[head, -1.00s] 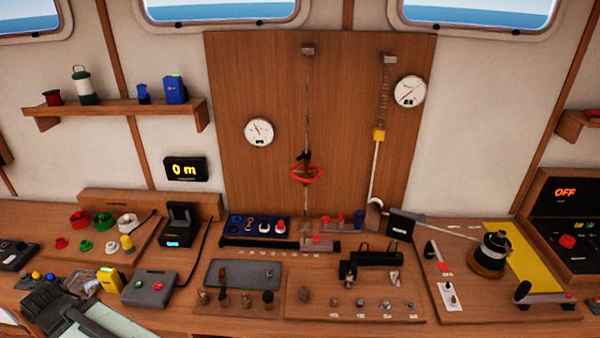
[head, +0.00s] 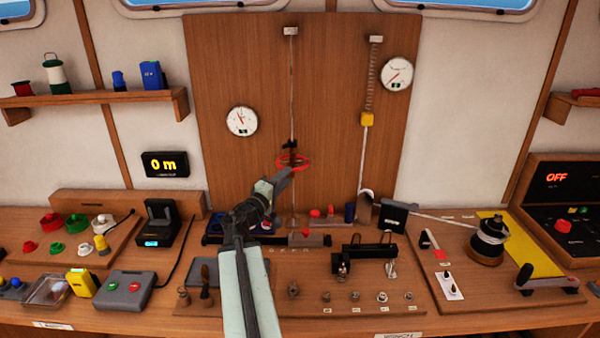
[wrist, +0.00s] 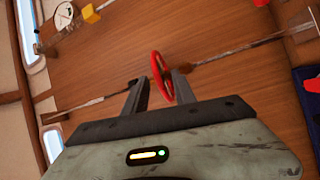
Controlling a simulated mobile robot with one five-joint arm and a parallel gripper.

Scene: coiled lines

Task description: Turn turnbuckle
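The turnbuckle's red ring wheel (head: 294,162) is on a vertical line in the middle of the wooden back panel, with a dark fitting (head: 290,146) just above it. My gripper (head: 283,178) is raised to the wheel and overlaps its lower part in the head view. In the wrist view the red wheel (wrist: 160,76) is seen nearly edge-on between my two fingertips (wrist: 159,82). The fingers stand apart, one on each side of it. I cannot tell whether either finger touches the wheel.
A second line with a spring and yellow block (head: 367,119) runs at the right of the panel. Round gauges (head: 242,121) (head: 397,74) flank the lines. The bench below is crowded with small fittings, and a display (head: 165,164) reads 0 m.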

